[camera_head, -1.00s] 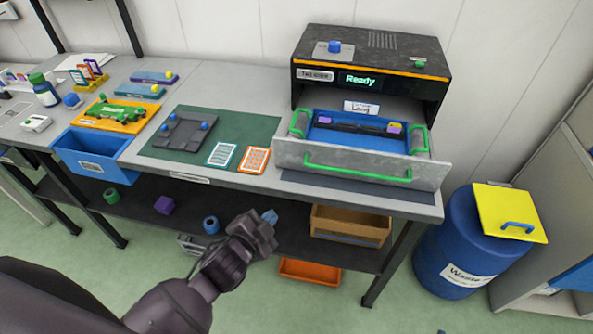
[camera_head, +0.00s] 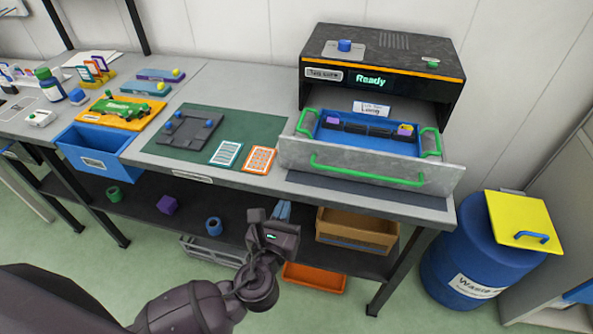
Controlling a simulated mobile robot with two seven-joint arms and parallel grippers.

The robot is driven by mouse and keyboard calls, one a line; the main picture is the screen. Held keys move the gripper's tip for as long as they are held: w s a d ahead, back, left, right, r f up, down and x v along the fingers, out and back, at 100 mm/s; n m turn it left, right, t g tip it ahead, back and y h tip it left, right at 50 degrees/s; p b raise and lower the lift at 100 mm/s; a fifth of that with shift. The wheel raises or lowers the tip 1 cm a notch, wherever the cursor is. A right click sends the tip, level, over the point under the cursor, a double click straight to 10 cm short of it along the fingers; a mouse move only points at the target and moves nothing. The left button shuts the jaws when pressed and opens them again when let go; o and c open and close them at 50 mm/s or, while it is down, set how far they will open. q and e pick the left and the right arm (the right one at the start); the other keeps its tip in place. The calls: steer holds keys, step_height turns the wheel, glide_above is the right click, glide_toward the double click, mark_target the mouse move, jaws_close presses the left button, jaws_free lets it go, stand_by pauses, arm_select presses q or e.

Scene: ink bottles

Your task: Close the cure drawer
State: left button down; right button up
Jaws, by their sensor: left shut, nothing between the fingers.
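The cure drawer (camera_head: 300,153) is pulled out of the black cure unit (camera_head: 380,60), whose display reads "Ready". Its grey front carries a long green handle (camera_head: 366,176). Inside is a blue tray (camera_head: 366,143) holding a dark bar with purple and yellow parts. Green-handled pieces sit at both sides of the drawer. My left gripper (camera_head: 282,211) is shut and empty, in front of the bench edge, below and left of the drawer handle and apart from it. My right gripper is not in view.
A blue barrel (camera_head: 465,250) with a yellow lid (camera_head: 525,220) stands right of the bench. A green mat (camera_head: 170,150) with a dark fixture lies left of the drawer. A brown box (camera_head: 357,228) sits on the lower shelf (camera_head: 150,222). A blue bin (camera_head: 100,160) hangs at left.

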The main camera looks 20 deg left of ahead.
mark_target(302, 158)
arm_select(q)
steer(key=w, duration=1.2)
steer(key=shift+w+a+f+b, duration=0.1)
steer(key=shift+w+a+b, duration=0.1)
steer(key=shift+a+b, duration=0.2)
steer(key=shift+w, duration=0.8)
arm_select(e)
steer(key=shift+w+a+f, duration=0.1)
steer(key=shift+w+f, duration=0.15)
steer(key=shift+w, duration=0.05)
arm_select(q)
steer(key=shift+w, duration=0.15)
steer(key=w, duration=0.4)
steer(key=w+b, duration=0.1)
steer(key=w, duration=0.7)
steer(key=shift+a, duration=0.35)
steer(key=shift+w+b, duration=0.3)
steer(key=shift+w, duration=0.3)
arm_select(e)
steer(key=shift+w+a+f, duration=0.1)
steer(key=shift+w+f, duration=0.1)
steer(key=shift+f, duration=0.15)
arm_select(q)
steer(key=shift+s, duration=0.1)
